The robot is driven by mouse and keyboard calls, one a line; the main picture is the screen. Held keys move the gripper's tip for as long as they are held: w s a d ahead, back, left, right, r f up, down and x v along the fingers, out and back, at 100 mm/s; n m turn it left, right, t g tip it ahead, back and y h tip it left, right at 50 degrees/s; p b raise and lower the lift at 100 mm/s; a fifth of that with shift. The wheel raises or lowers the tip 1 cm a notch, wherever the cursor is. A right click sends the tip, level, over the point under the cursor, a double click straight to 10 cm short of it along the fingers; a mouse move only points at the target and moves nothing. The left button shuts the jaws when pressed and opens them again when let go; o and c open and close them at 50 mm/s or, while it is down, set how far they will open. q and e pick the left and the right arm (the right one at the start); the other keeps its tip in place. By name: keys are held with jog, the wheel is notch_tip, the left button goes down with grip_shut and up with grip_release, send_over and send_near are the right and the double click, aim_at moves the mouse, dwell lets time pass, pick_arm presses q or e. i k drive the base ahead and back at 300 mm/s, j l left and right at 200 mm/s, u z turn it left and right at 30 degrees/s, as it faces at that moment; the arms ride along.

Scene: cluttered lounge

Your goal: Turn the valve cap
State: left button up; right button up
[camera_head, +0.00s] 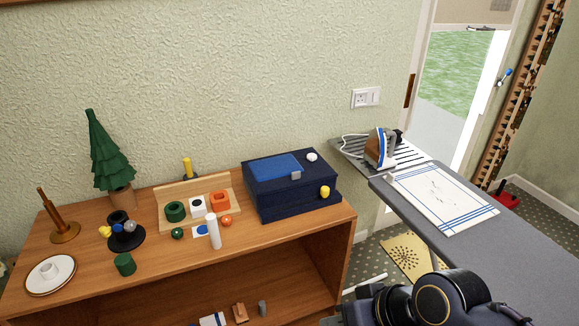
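A dark blue box (292,200) stands at the right end of the wooden cabinet top. A yellow knob-like cap (325,192) sits on its front face near the right end, and a small white knob (311,157) is on its top. I cannot tell for sure which part is the valve cap. My black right arm (440,296) comes in at the bottom right, in front of the ironing board and well apart from the box. Its fingertips cannot be made out, so its opening is unclear. My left gripper is not in view.
The wooden cabinet (75,256) also bears a small green tree (107,155), a wooden rack (168,216), a white cylinder (213,232) and a plate (35,279). An ironing board (490,255) with an iron (376,150) stands at the right. A patterned floor mat lies between them.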

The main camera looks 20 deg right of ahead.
aim_at(311, 157)
jog(key=i+l+u, duration=0.1)
jog(key=i+l, duration=0.15)
jog(key=i, duration=0.3)
jog(key=i+l+u, duration=0.1)
jog(key=i+l, duration=0.25)
jog(key=i, duration=0.15)
